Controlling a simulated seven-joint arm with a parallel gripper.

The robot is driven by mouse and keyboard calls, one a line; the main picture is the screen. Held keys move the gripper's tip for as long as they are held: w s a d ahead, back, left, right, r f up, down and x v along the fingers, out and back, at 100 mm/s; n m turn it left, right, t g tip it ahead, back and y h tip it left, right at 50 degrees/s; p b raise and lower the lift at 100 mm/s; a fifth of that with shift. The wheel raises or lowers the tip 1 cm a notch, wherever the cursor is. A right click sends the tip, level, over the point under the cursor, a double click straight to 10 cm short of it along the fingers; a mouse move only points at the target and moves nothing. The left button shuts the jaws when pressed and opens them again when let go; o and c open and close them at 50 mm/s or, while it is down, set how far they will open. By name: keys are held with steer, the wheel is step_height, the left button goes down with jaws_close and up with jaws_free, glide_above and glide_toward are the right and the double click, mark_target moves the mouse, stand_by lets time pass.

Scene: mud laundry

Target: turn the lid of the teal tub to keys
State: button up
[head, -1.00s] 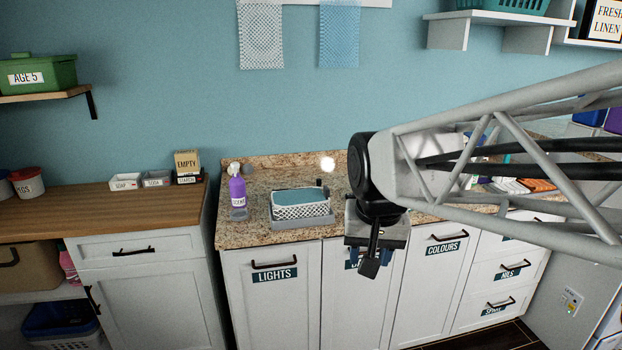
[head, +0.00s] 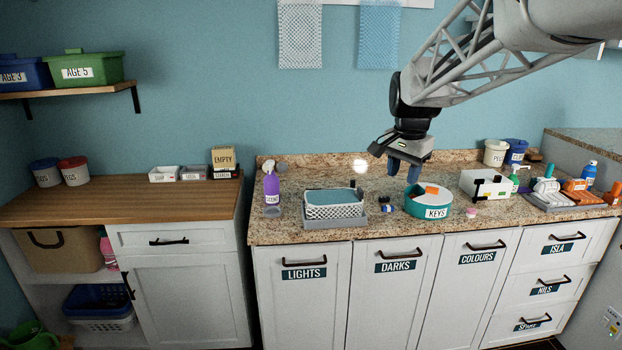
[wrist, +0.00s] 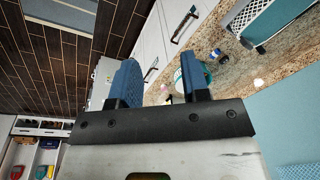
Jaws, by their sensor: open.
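The teal tub (head: 414,209) stands on the granite counter, right of centre in the head view. It is round, with a white label reading KEYS on its front and an orange patch on its top. In the wrist view the teal tub (wrist: 183,78) is partly hidden behind a finger. My gripper (head: 403,174) is above and slightly behind the tub's left side in the head view, apart from it, with blue fingers pointing down. In the wrist view my gripper (wrist: 160,80) has its fingers spread with nothing held between them.
A white patterned basket (head: 333,211) on a grey tray and a purple spray bottle (head: 271,187) stand left of the tub. Small dark items lie between. A white box (head: 487,184) and pink item (head: 471,212) are to its right. Lidded tubs (head: 496,152) stand behind.

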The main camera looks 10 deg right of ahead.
steer(key=w+d+m, duration=0.3)
steer(key=w+d, duration=0.3)
steer(key=w, duration=0.6)
steer(key=m+g, duration=0.2)
steer(key=m, duration=0.9)
glide_toward(434, 191)
steer(key=shift+w+a+f, duration=0.15)
steer(key=shift+w+a, duration=0.15)
steer(key=shift+a, duration=0.1)
steer(key=shift+w+d+f, duration=0.2)
steer(key=shift+d+f, duration=0.05)
steer(key=shift+d, duration=0.05)
steer(key=shift+f, duration=3.95)
jaws_close()
